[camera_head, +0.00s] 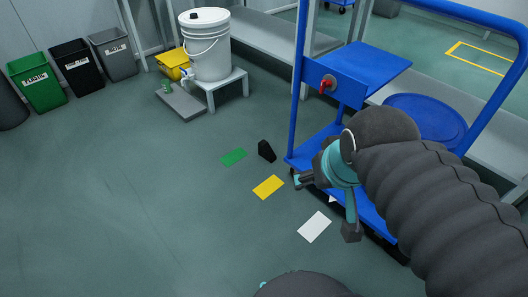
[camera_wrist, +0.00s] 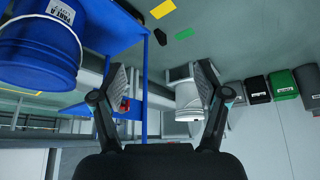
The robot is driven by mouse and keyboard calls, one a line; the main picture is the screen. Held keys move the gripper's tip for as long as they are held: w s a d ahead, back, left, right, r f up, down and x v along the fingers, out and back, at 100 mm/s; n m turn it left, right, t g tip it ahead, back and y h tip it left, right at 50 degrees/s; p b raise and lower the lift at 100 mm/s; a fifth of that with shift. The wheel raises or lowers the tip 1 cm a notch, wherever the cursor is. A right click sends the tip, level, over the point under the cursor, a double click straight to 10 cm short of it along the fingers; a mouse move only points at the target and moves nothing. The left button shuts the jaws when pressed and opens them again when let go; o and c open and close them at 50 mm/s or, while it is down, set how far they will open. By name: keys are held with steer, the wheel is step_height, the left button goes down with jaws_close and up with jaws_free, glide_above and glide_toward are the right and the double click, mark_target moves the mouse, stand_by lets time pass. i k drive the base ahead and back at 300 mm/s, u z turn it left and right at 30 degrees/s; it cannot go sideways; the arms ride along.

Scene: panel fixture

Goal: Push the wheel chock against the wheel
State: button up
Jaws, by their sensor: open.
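The wheel chock (camera_head: 266,151) is a small black wedge on the green floor, just left of the blue cart's (camera_head: 327,141) near left corner, with a gap between them. It also shows as a small dark shape in the wrist view (camera_wrist: 160,37), beyond my fingers. The cart's wheel at that corner is too dark and covered to make out clearly. My gripper (camera_head: 326,207) is open and empty, with its fingers spread beside the cart's lower deck, to the right of and nearer than the chock. In the wrist view my gripper (camera_wrist: 162,76) has nothing between its fingers.
Green (camera_head: 233,157), yellow (camera_head: 268,187) and white (camera_head: 314,227) flat patches lie on the floor. A blue bucket (camera_wrist: 38,52) is on the cart. A white bucket (camera_head: 204,50) stands on a low stand behind. Bins (camera_head: 37,82) line the back left. The left floor is clear.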

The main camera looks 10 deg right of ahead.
mark_target(265, 150)
steer(key=u, duration=0.55)
steer(key=i, duration=0.5)
steer(key=u, duration=0.8)
steer(key=i, duration=0.6)
steer(key=z, duration=0.6)
steer(key=i, duration=0.7)
steer(key=z, duration=0.85)
